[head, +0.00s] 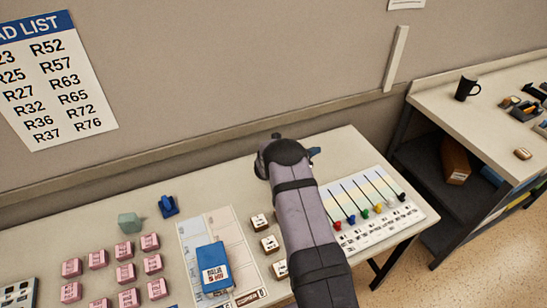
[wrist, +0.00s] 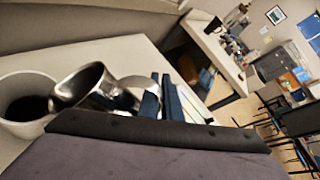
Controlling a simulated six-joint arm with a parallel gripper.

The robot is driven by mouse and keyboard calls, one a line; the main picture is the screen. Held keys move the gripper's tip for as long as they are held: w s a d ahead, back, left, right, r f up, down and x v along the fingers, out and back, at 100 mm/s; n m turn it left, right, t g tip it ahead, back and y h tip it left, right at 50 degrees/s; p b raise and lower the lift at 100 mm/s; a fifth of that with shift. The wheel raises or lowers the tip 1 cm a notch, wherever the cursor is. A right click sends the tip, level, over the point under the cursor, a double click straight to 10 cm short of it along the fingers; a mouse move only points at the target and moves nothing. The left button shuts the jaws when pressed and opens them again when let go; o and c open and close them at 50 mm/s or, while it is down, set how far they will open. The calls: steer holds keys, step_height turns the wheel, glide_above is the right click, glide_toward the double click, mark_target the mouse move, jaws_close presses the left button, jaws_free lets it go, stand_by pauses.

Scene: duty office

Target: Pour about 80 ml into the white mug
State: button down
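The white mug (wrist: 14,128) stands at the left edge of the wrist view, with dark liquid inside. A shiny metal pitcher (wrist: 88,88) is tilted to the left beside it, with its spout at the mug's right rim. I cannot make out a stream. My gripper (wrist: 163,90) has its blue fingers at the pitcher's handle (wrist: 136,83) and appears shut on it. In the head view only a bit of blue finger (head: 315,152) shows past my arm; the mug and pitcher are hidden there.
The desk (head: 150,206) holds pink blocks (head: 124,251), a blue box (head: 212,267), a blue stapler-like item (head: 168,206), a greenish block (head: 129,222), white blocks (head: 270,244) and a chart with coloured pegs (head: 365,205). A black mug (head: 466,88) stands on the right-hand counter (head: 440,92).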

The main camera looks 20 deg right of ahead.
steer(key=shift+s+d+f+m, duration=0.1)
steer(key=shift+s+f+m, duration=0.05)
steer(key=shift+f+m, duration=0.15)
steer(key=shift+f, duration=0.15)
stand_by(1.5)
steer(key=s+f+m+t+b, duration=0.1)
steer(key=f+b, duration=0.1)
steer(key=b, duration=0.2)
steer(key=s+d+f+m+t+y+b, duration=0.1)
steer(key=f+b, duration=0.2)
steer(key=b, duration=0.1)
steer(key=s+d+f+m+y+b, duration=0.1)
steer(key=f+m+b, duration=0.1)
steer(key=f+b, duration=0.1)
steer(key=shift+s+d+f+t+b, duration=0.1)
steer(key=shift+f+t+b, duration=0.25)
steer(key=shift+b, duration=0.35)
steer(key=s+m+t+b, duration=0.1)
steer(key=b, duration=0.3)
steer(key=shift+d+b, duration=0.3)
steer(key=shift+b, duration=0.05)
steer(key=b, duration=0.2)
steer(key=f+m+b, duration=0.1)
steer(key=shift+s+d+t+y+b, duration=0.1)
steer(key=shift+s+t+y+b, duration=0.05)
steer(key=shift+t+y+b, duration=0.15)
steer(key=shift+s+f+m+b, duration=0.1)
steer(key=shift+f+m+b, duration=0.15)
steer(key=shift+b, duration=1)
